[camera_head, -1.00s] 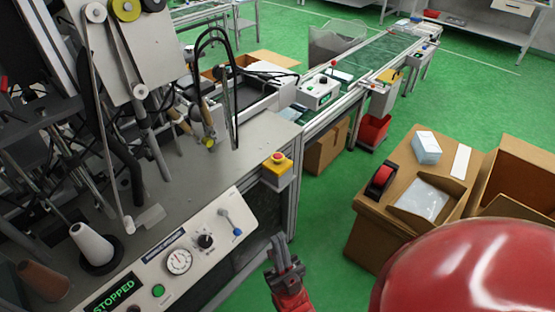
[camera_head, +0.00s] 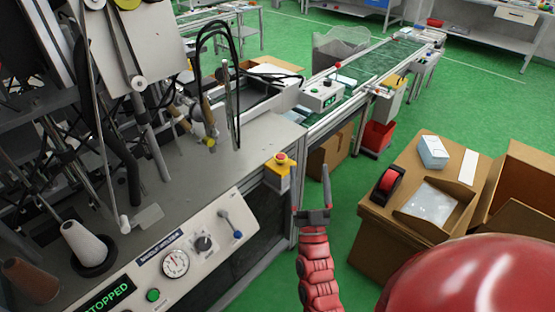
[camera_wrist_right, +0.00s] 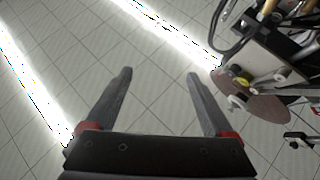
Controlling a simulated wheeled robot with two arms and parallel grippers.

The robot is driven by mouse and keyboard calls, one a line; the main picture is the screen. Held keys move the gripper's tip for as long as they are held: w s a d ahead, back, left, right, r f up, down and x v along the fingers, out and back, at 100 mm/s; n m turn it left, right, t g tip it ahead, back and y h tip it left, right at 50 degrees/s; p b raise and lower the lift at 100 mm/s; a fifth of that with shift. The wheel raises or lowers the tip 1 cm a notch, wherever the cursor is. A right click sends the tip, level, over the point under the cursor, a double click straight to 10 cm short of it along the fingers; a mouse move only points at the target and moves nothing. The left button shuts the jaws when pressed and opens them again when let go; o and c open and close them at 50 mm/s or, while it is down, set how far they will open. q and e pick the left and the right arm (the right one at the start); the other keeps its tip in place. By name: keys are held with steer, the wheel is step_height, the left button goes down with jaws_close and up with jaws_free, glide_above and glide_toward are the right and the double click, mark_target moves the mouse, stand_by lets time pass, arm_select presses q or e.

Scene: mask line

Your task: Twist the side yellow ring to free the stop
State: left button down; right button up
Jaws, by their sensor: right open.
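The emergency stop (camera_head: 280,158) is a red mushroom button with a yellow ring under it. It sits on top of a yellow box (camera_head: 277,172) at the right corner of the grey machine table. My right gripper (camera_head: 311,188) is open and empty, just right of the stop box and apart from it, with its fingers pointing up. In the right wrist view its two fingers (camera_wrist_right: 160,75) are spread with nothing between them, and the stop does not show there. My left gripper is not in view.
The machine panel (camera_head: 186,252) has a dial, a knob, a lever and a display reading STOPPED. A conveyor (camera_head: 380,62) runs off behind. Cardboard boxes (camera_head: 385,228) stand to the right, one with a tape dispenser on it. Green floor lies between.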

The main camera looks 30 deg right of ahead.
steer(key=w+d+f+g+y+b, duration=0.2)
steer(key=w+d+f+g+y, duration=0.15)
steer(key=f, duration=0.25)
steer(key=n+g+y+b, duration=0.2)
steer(key=n+y, duration=0.3)
glide_toward(279, 154)
steer(key=shift+g, duration=0.25)
steer(key=w, duration=0.3)
steer(key=w+d+p, duration=0.1)
steer(key=w, duration=0.6)
steer(key=shift+w+d+f, duration=0.15)
steer(key=shift+w+f, duration=0.05)
steer(key=shift+w, duration=0.1)
steer(key=shift+w+d, duration=0.1)
steer(key=shift+w, duration=0.65)
